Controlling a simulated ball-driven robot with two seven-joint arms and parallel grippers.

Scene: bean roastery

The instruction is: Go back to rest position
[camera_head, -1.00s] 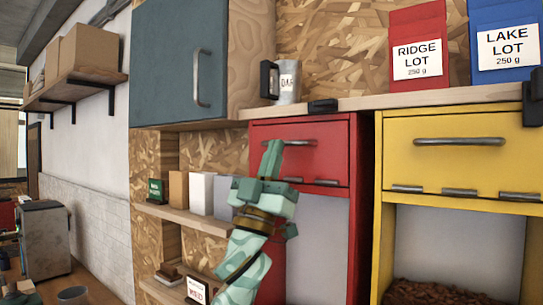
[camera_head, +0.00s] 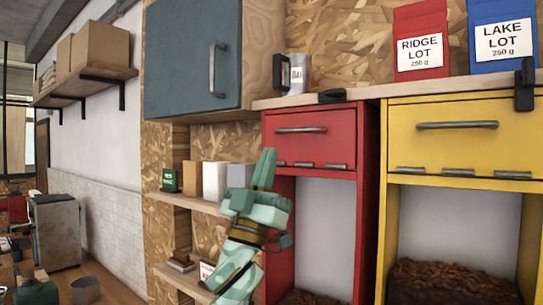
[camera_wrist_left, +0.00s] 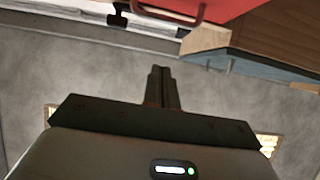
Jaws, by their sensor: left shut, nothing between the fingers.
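My left gripper (camera_head: 265,168) is raised in front of the shelves, its fingers pointing up and closed together with nothing between them. In the head view it overlaps the left edge of the red cabinet (camera_head: 315,137), below that cabinet's handle. The closed fingers also show in the left wrist view (camera_wrist_left: 162,87), with grey ceiling or wall behind them and red and blue-grey cabinet parts at the top. My right gripper is in neither view.
A yellow cabinet (camera_head: 459,136) holds dark beans at right. A ledge carries a mug (camera_head: 297,74), a red bag (camera_head: 421,40) and a blue bag (camera_head: 503,38). A blue-grey wall cabinet (camera_head: 190,55) hangs at upper left. A small shelf (camera_head: 190,202) sits beside my gripper.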

